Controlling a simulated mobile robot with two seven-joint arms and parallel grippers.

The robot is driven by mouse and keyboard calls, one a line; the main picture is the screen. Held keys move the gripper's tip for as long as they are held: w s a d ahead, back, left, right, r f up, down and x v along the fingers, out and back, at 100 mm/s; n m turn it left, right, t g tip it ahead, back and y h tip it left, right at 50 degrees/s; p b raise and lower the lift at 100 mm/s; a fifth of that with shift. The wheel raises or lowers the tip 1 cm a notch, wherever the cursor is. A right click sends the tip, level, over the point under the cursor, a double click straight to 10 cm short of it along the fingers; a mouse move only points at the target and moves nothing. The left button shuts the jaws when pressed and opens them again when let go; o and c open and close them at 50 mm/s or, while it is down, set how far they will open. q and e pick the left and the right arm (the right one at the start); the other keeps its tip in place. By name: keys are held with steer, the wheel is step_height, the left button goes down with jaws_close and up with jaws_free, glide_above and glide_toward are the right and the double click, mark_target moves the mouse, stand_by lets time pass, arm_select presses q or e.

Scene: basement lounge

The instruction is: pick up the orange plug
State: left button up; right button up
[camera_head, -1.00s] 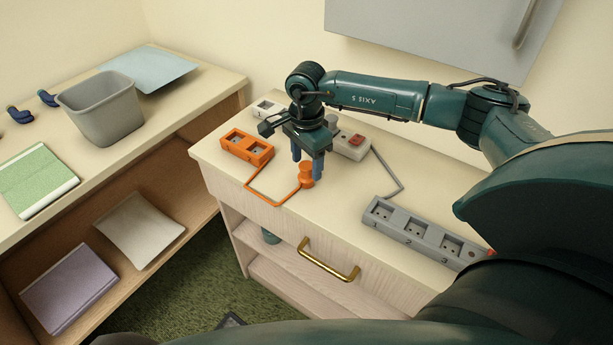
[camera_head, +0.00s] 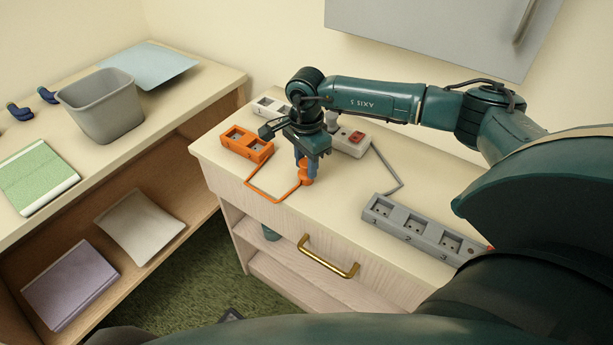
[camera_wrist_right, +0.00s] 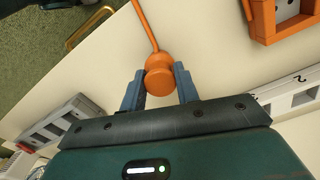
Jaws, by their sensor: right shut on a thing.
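The orange plug (camera_head: 306,172) stands on the cream cabinet top near its front edge, with an orange cord running left to the orange socket block (camera_head: 246,144). My right gripper (camera_head: 305,168) points down at the plug and is shut on it. In the right wrist view the plug (camera_wrist_right: 159,77) sits between the two blue fingers of the gripper (camera_wrist_right: 159,88), with the cord leading away above. I cannot tell whether the plug's underside touches the cabinet top. My left gripper is not in view.
A grey numbered power strip (camera_head: 420,230) lies at the front right. A pale strip with a red switch (camera_head: 350,140) stands behind the gripper. A grey bin (camera_head: 102,105) stands on the left shelf. The cabinet top between plug and numbered strip is clear.

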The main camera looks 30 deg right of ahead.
mark_target(306, 163)
step_height(306, 163, up, 10)
steer(key=shift+f+b, duration=0.25)
steer(key=shift+b, duration=0.55)
steer(key=shift+a+r, duration=0.1)
steer(key=shift+r, duration=0.15)
steer(key=s+a+f+n, duration=0.1)
steer(key=s+a+n, duration=0.9)
steer(key=n, duration=0.7)
steer(key=shift+a+f+p, duration=0.35)
steer(key=shift+a+f, duration=0.05)
steer(key=shift+s, duration=0.1)
